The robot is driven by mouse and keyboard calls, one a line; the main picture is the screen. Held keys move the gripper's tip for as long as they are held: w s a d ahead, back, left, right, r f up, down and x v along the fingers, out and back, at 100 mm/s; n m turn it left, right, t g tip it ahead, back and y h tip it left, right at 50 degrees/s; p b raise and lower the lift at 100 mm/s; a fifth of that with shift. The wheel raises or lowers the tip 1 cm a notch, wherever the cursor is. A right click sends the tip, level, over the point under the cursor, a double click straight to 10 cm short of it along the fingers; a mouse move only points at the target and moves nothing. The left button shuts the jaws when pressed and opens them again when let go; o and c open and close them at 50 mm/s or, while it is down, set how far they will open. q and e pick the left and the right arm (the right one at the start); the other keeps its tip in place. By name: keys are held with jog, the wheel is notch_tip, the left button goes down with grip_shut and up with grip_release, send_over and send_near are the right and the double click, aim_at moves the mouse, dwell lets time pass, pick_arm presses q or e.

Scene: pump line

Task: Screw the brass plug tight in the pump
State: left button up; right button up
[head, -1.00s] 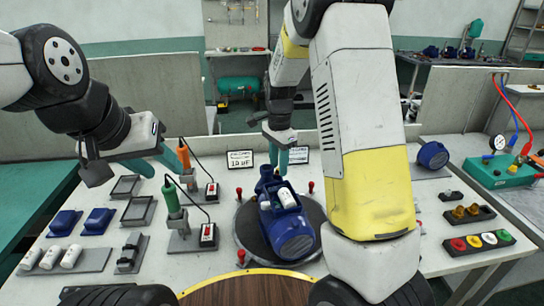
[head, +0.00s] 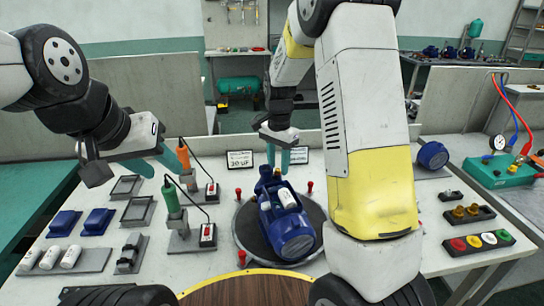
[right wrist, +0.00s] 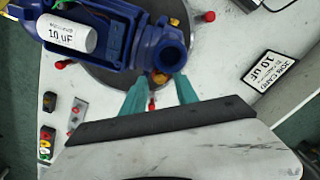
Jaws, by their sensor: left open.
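The blue pump (head: 290,235) lies on a dark round turntable (head: 245,225), with a white capacitor (head: 286,198) in its open top box. In the right wrist view a brass plug (right wrist: 160,77) shows at the pump's (right wrist: 150,50) flanged end; how deep it sits cannot be told. My right gripper (head: 278,156) is above that end of the pump. In the right wrist view its teal fingers (right wrist: 161,92) stand apart, near the plug with nothing clasped between them. My left gripper (head: 155,166) is open and empty over the left side of the bench.
Brass plugs stand in a dark tray (head: 469,213) at the right, behind a tray of coloured caps (head: 479,241). Green (head: 174,200) and orange (head: 183,155) screwdrivers stand left of the turntable. Several red knobs surround it. Two cards (head: 240,159) stand behind. My right arm hides part of the bench.

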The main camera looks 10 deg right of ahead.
jog(key=shift+s+a, duration=0.1)
grip_shut()
jog(key=shift+f+m, duration=0.1)
jog(key=shift+m, duration=1.6)
jog(key=m, duration=0.3)
jog(key=shift+m, duration=0.3)
jog(key=m, duration=0.3)
jog(key=m, duration=0.3)
jog(key=shift+m, duration=0.4)
